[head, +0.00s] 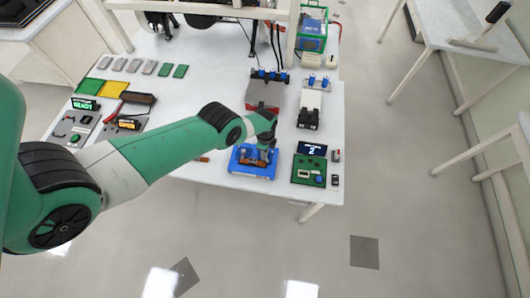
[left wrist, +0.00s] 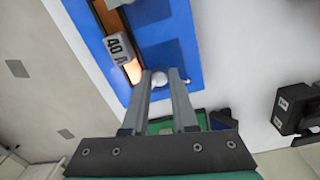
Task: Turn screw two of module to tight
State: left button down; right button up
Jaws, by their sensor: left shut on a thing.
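The blue module (head: 240,172) sits near the front edge of the white table, and its blue face also shows in the left wrist view (left wrist: 186,55). A grey block marked "40 A" (left wrist: 118,47) lies in its slot beside an orange-lit strip. My left gripper (head: 265,152) is over the module, its arm coming in from the left and covering part of it. In the left wrist view the fingertips (left wrist: 160,78) close around a small pale round screw head at the module's edge. Which way the screw is turned cannot be told. My right gripper is not seen.
A green board with a dark display (head: 309,163) lies just right of the module. A black-and-white device (head: 310,108) and a red-and-grey unit (head: 264,92) stand behind. Panels and coloured trays (head: 88,87) fill the table's left side.

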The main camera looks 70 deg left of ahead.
pick_arm(q)
jog(key=m, duration=0.3)
jog(key=shift+m, duration=2.2)
jog(key=c, duration=0.7)
grip_release()
notch_tip(320, 180, up, 12)
jog(key=p, duration=1.1)
jog(key=shift+w+f, duration=0.15)
jog(key=shift+f, duration=0.05)
